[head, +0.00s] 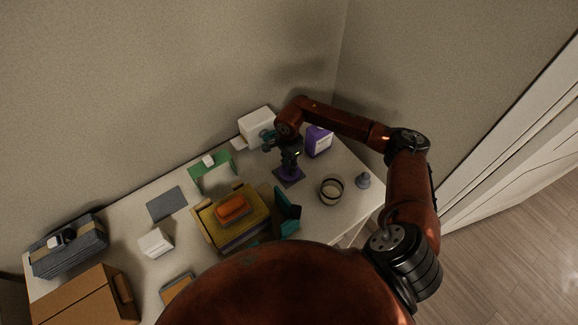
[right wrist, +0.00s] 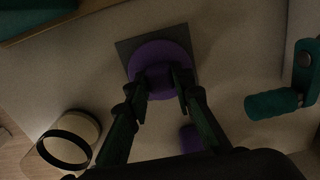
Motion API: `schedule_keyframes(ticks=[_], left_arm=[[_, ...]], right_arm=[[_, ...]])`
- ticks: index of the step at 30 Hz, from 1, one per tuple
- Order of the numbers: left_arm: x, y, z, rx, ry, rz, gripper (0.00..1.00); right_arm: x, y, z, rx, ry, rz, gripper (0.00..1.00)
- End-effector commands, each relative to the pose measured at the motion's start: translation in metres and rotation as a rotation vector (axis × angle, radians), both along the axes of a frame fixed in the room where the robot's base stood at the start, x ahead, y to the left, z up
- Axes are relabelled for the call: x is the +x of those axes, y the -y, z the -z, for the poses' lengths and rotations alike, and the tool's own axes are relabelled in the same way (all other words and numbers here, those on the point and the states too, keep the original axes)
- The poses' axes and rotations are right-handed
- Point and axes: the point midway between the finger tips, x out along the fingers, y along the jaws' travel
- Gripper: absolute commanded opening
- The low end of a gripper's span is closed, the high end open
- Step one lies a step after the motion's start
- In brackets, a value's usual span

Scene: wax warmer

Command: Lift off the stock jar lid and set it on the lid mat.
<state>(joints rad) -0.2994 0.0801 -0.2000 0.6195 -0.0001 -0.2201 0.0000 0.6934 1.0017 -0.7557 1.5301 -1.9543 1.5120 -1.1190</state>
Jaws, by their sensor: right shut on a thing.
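My right gripper (head: 288,158) points down over a small dark square lid mat (head: 289,176) on the table. In the right wrist view its two fingers (right wrist: 162,88) are shut on the knob of a round purple lid (right wrist: 158,57). The lid lies over the grey square mat (right wrist: 182,32), whose corners show around it; I cannot tell whether it touches the mat. A pale jar with a dark rim (head: 331,190) stands open to the right of the mat; it also shows at lower left in the right wrist view (right wrist: 68,143). My left gripper is not in view.
A white appliance (head: 257,123) and a purple box (head: 319,140) stand behind. A teal item (head: 287,212) and a yellow tray with an orange block (head: 232,208) lie left of the jar. A grey stopper-shaped item (head: 363,180) stands near the right edge.

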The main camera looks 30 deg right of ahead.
Motion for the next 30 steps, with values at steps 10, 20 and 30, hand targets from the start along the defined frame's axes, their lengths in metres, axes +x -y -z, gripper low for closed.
schedule_keyframes(ticks=[10,20,30], left_arm=[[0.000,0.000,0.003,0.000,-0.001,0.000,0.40],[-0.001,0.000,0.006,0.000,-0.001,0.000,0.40],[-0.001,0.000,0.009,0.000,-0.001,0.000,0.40]], right_arm=[[0.000,0.000,0.003,0.000,0.000,0.000,0.00],[0.000,0.000,0.007,0.000,0.000,0.000,0.00],[0.000,0.000,0.011,0.000,0.000,0.000,0.00]])
